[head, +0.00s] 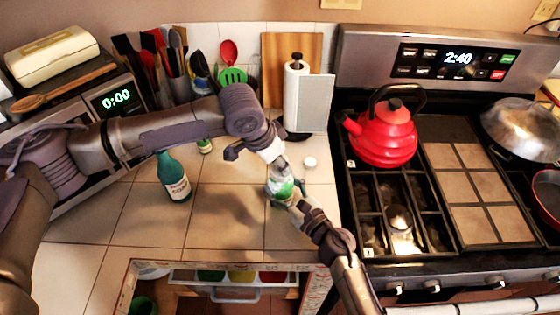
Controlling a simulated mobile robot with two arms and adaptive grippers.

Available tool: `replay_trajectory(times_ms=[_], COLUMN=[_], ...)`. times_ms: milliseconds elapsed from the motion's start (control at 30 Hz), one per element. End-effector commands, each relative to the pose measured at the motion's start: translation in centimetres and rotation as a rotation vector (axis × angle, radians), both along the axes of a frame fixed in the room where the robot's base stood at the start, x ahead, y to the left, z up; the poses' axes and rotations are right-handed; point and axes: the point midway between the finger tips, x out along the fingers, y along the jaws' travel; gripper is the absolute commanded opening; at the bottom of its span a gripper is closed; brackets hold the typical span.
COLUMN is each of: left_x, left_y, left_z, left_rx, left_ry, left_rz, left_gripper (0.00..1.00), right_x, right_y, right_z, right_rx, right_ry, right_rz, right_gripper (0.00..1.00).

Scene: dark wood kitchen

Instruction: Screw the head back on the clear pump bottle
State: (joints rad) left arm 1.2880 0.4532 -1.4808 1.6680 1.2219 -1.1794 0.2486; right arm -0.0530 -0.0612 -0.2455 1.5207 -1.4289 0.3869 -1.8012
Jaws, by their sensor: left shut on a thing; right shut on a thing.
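The clear pump bottle (281,192), with a green patch and pale contents, stands on the tiled counter near its front edge. My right gripper (295,206) comes in from the lower right and is shut on the bottle's lower body. My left gripper (267,152) reaches over from the left and is shut just above the bottle, on what looks like the pump head. The fingers largely hide the head, so I cannot tell whether it touches the bottle's neck.
A small white round thing (310,163) lies right of the bottle. A paper towel holder (297,98) stands behind. The stove with a red kettle (384,137) is to the right.

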Motion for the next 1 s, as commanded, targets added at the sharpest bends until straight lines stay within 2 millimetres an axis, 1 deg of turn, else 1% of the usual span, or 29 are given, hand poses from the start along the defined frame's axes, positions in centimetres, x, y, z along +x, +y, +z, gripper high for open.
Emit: replay_trajectory(times_ms=[467, 767, 1000], left_x=[0.54, 0.73, 0.76], left_y=[-0.07, -0.40, -0.60], left_z=[-0.06, -0.02, -0.03], left_rx=[-0.004, -0.005, -0.003], left_ry=[0.002, -0.001, 0.001], left_rz=[-0.887, -1.548, -2.104], left_gripper=[0.00, 0.00, 0.00], right_x=[0.04, 0.02, -0.01], right_y=[-0.05, -0.04, -0.02], right_z=[0.05, 0.04, 0.03], right_rx=[0.000, 0.001, 0.000], right_ry=[-0.001, -0.001, 0.000], right_rz=[-0.001, 0.000, 0.000], right_gripper=[0.00, 0.00, 0.00])
